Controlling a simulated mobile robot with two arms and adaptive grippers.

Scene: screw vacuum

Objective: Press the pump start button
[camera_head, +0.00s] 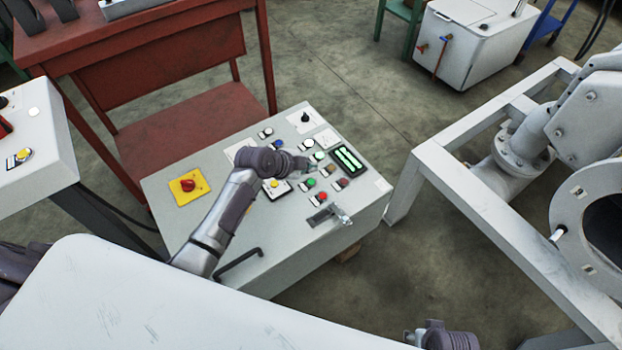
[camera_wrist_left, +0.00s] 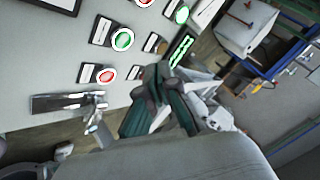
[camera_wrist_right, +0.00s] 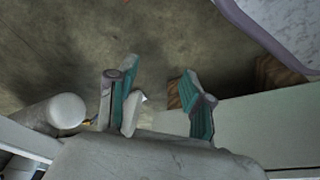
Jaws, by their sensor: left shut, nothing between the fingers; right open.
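The control panel (camera_head: 230,210) is a grey sloped box with several coloured buttons. Its green buttons (camera_head: 310,182) sit near red ones (camera_head: 322,196); another green button (camera_head: 318,155) is farther back. I cannot read the labels, so I cannot tell which is the pump start button. My left gripper (camera_head: 313,163) is over the panel's button area, shut and empty, close to the farther green button; contact cannot be told. In the left wrist view it shows (camera_wrist_left: 160,85) beside a lit green display, with green buttons (camera_wrist_left: 122,39) at upper left. My right gripper (camera_wrist_right: 155,82) is open and empty, away from the panel.
A yellow plate with a red knob (camera_head: 188,186) is on the panel's left. A latch-like metal handle (camera_head: 342,214) sticks up near its front right. A red bench (camera_head: 180,120) stands behind. A white frame with machinery (camera_head: 470,190) stands at the right, with floor between.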

